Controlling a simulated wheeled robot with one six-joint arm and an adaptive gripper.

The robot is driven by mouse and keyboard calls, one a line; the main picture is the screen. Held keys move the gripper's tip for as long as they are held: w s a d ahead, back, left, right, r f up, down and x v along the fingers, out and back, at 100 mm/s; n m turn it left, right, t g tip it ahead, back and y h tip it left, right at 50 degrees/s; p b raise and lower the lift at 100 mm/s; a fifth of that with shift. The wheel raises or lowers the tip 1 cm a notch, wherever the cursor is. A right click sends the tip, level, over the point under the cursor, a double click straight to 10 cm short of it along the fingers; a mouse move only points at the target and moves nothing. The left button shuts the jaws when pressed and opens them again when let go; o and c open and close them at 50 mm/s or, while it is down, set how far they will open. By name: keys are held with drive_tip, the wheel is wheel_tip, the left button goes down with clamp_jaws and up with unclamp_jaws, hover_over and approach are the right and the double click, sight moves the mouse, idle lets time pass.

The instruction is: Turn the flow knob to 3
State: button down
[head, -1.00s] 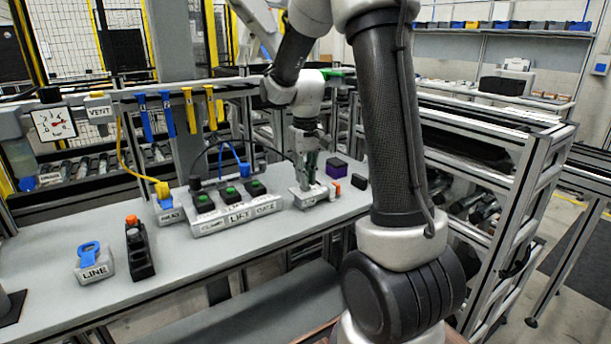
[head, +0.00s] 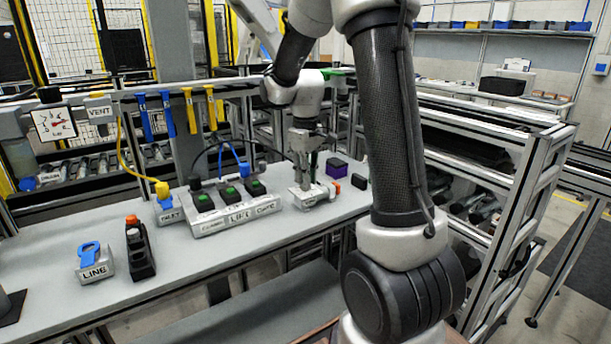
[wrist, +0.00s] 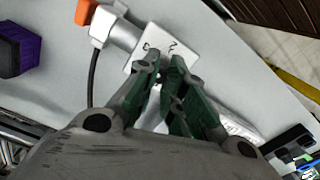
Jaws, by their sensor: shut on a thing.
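The flow knob's pale block (head: 312,196) stands on the bench at the right end of the row of units. My gripper (head: 303,182) points down over it, shut on the flow knob. In the wrist view, my gripper's grey and green fingers (wrist: 165,68) close over the block's white top plate (wrist: 138,56). Two dark marks show on the plate beyond the fingertips; one looks like a 2. The knob itself and the rest of its scale are hidden by the fingers, so its setting cannot be read.
An orange-tipped fitting (wrist: 87,11) sits beside the block. A purple-topped black box (head: 337,169) stands close behind. To the left are a unit with green buttons (head: 236,212), the LINE block (head: 94,263) and an orange-topped black device (head: 139,250). The bench front is clear.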

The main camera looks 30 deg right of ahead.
drive_tip(key=c, duration=1.4)
unclamp_jaws()
drive_tip(key=shift+c, duration=0.2)
drive_tip(key=shift+r, duration=0.15)
wheel_tip(320, 180, up, 12)
drive_tip(key=s+a+m+t, duration=0.2)
drive_tip(key=s, duration=1)
drive_tip(key=s+a+m+t, duration=0.1)
drive_tip(key=s+a+t, duration=0.1)
drive_tip(key=s, duration=0.9)
drive_tip(key=shift+s+a+f+m, duration=0.25)
drive_tip(key=shift+s+a+m, duration=0.15)
drive_tip(key=shift+a, duration=0.05)
